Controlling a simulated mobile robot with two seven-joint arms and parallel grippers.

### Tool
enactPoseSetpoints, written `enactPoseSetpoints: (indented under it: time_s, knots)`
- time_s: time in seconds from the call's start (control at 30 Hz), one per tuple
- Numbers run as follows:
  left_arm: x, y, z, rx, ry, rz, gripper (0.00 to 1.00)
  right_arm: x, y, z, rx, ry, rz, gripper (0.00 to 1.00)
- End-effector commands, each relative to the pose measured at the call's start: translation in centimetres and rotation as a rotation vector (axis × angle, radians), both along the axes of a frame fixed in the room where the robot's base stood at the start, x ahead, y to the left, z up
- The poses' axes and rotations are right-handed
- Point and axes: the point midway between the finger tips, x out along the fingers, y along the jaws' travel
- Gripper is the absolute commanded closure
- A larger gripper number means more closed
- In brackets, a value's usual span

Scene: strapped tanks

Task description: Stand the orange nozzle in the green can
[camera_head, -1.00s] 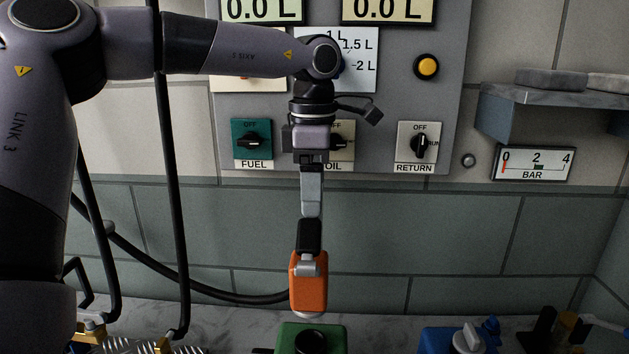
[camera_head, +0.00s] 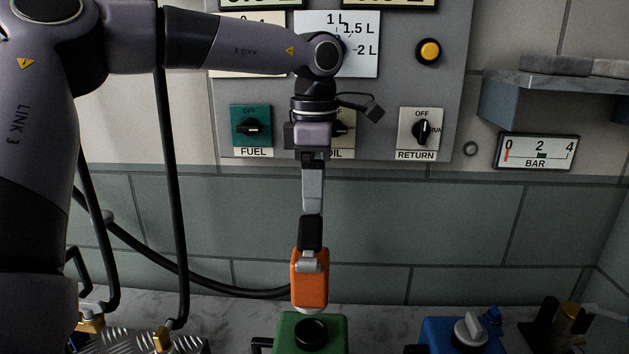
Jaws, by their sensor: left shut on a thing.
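The orange nozzle (camera_head: 310,279) hangs from my left gripper (camera_head: 310,250), which is shut on it. A black hose runs from behind the nozzle to the left. The green can (camera_head: 289,343) stands below at the bottom edge, partly cut off by the frame. Its round dark opening or cap (camera_head: 311,333) shows on top. The nozzle's pale lower end appears just above the can's top; in this view I cannot tell whether they touch. My right gripper is not in view.
A blue can (camera_head: 440,335) with a grey cap stands to the right of the green can. A grey panel with FUEL (camera_head: 251,131) and RETURN (camera_head: 422,134) knobs is on the wall behind. A shelf (camera_head: 552,83) juts out at upper right. Black hoses hang at left.

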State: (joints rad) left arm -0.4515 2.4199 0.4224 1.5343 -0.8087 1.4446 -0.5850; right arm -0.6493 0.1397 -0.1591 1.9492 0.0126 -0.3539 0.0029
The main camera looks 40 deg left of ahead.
Motion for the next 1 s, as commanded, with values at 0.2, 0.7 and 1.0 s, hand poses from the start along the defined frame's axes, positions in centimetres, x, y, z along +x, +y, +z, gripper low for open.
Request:
enactPoseSetpoints:
  time_s: [0.2,0.7,1.0]
  knots:
    - [0.0,0.0,-2.4,-0.001,-0.001,0.0,1.0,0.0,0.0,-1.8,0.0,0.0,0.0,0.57]
    - [0.0,0.0,-3.6,-0.001,-0.002,0.0,1.0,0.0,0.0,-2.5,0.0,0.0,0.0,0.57]
    - [0.0,0.0,-3.6,-0.002,-0.001,0.0,1.0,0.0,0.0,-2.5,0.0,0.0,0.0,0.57]
